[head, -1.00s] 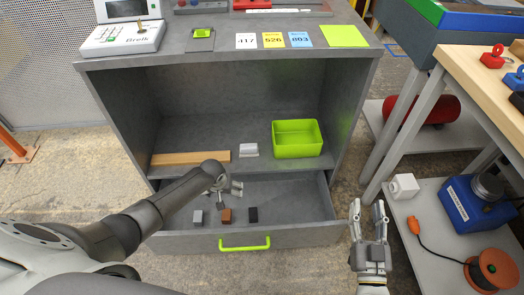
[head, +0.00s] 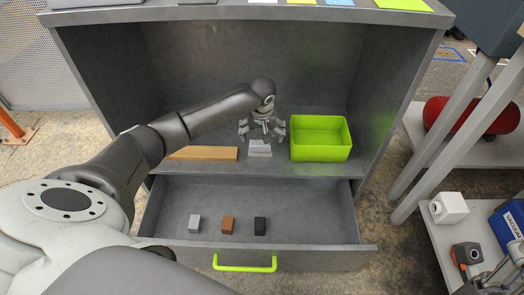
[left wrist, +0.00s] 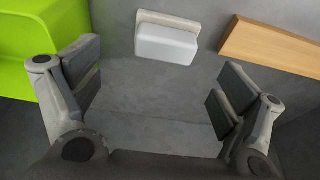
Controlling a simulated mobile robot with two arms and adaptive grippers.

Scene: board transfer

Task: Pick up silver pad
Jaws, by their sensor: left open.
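A pale grey-white pad-like block (head: 260,150) stands on the cabinet shelf (head: 285,173), between a wooden strip and a green bin. A light grey block (head: 195,223) lies in the open drawer (head: 297,219) below. The frames do not settle which of these two is the silver pad. My left gripper (head: 262,131) is over the shelf by the pale block, open and empty. In the left wrist view the pale block (left wrist: 167,43) shows at the top, beyond the parted fingers (left wrist: 157,95) and apart from them.
The green bin (head: 321,153) is right of the pale block, the wooden strip (head: 203,154) left of it. A brown block (head: 228,225) and a black block (head: 260,226) lie in the drawer. The drawer's right side is clear. A side rack (head: 470,213) stands at right.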

